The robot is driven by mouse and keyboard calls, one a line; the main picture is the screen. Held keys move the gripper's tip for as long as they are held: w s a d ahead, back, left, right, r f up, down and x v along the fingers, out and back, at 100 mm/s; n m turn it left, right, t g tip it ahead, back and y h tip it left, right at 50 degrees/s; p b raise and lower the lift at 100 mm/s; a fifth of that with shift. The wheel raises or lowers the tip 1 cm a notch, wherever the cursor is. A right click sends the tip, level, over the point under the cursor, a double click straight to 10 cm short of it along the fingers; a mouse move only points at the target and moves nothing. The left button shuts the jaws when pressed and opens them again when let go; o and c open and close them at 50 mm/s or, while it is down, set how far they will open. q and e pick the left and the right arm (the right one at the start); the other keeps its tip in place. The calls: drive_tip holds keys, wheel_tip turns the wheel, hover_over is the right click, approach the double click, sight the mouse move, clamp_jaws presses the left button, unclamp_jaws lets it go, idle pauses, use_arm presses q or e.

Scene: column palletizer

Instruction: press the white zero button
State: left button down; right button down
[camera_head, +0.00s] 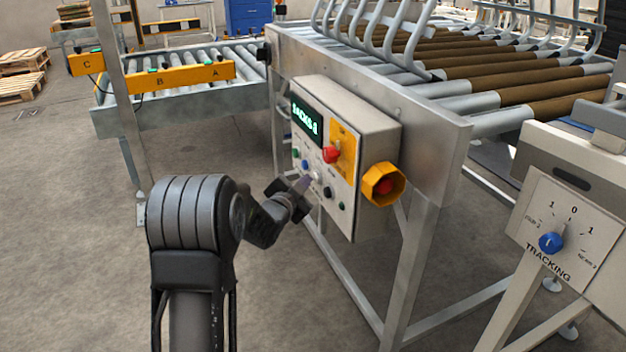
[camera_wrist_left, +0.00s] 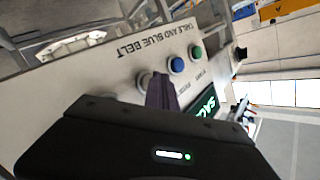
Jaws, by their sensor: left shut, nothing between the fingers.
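The control box (camera_head: 340,205) stands on the metal frame, its button face turned to the left. Its lit display (camera_head: 306,118) reads something like "SACKS 1". My left gripper (camera_head: 304,183) is shut and empty, its tips right at the lower row of buttons. In the left wrist view the closed fingers (camera_wrist_left: 163,92) point at the panel beside a whitish round button (camera_wrist_left: 145,80), which they partly cover. A blue button (camera_wrist_left: 176,65) and a green button (camera_wrist_left: 196,53) sit beyond it. I cannot tell whether the tips touch the white button. My right gripper is out of view.
A red switch (camera_head: 331,154) on a yellow plate and an emergency stop (camera_head: 383,185) in a yellow housing are close by. A tracking panel with a blue knob (camera_head: 551,243) stands at right. Roller conveyors (camera_head: 185,75) lie behind.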

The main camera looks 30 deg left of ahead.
use_arm(q)
drive_tip(key=shift+w+d, duration=0.15)
idle(0.4)
drive_tip(key=shift+s+a, duration=0.55)
drive_tip(key=shift+s, duration=0.25)
drive_tip(key=shift+s+a, duration=0.1)
drive_tip(key=s+a, duration=0.1)
drive_tip(key=s, duration=0.1)
drive_tip(key=s+a, duration=0.1)
drive_tip(key=s, duration=0.1)
drive_tip(key=shift+a+b, duration=0.35)
drive_tip(key=shift+b, duration=0.05)
idle(0.6)
